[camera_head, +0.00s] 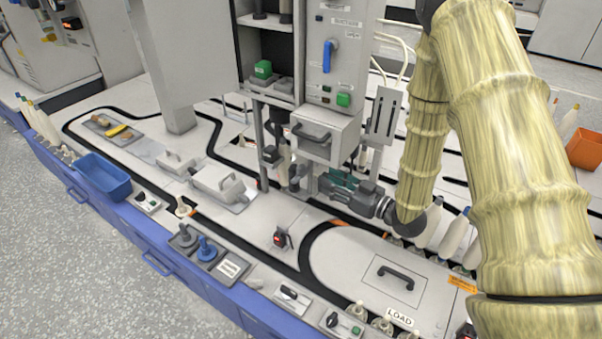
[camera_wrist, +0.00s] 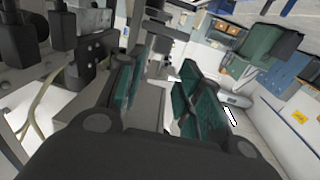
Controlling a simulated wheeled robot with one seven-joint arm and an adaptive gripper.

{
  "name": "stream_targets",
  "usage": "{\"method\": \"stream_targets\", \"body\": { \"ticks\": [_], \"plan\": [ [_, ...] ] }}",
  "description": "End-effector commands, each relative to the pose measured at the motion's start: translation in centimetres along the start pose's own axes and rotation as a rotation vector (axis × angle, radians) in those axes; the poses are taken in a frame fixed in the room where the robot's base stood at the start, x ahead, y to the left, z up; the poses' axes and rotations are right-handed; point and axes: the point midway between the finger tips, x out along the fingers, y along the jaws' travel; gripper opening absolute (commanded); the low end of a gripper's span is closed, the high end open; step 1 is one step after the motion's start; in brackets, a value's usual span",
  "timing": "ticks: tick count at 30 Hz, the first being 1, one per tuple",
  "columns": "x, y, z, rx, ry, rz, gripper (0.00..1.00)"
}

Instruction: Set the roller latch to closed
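My gripper (camera_head: 326,180) reaches leftwards, low under the white box with a dark handle (camera_head: 312,133) on the machine. In the wrist view, its two teal fingers (camera_wrist: 158,85) stand apart, with a gap between them and nothing visibly held. Just beyond the fingertips are dark and grey posts and rod parts of the machine (camera_head: 295,176); they also show in the wrist view (camera_wrist: 158,32). I cannot tell for sure which of these parts is the roller latch, or whether it is closed. Contact between the fingers and these parts is not clear.
The machine's tall cabinet (camera_head: 340,50) with a blue handle (camera_head: 328,56) stands above my gripper. A black-handled cover (camera_head: 396,278) lies at the front right. A red-marked switch (camera_head: 282,238), blue bin (camera_head: 103,176) and grey block (camera_head: 222,184) are on the bench. The bench between them is mostly clear.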

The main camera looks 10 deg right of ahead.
Motion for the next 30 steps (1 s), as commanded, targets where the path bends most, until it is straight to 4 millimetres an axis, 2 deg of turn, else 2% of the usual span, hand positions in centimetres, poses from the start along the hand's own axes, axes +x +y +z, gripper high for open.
{"method": "stream_targets", "body": {
  "ticks": [5, 21, 30],
  "plan": [
    [1.3, 0.0, 0.0, -0.003, 0.004, -0.004, 0.36],
    [9.3, 0.0, 0.1, -0.003, 0.004, -0.003, 0.36],
    [10.7, 0.0, -0.1, 0.000, 0.002, -0.002, 0.36]
  ]
}}
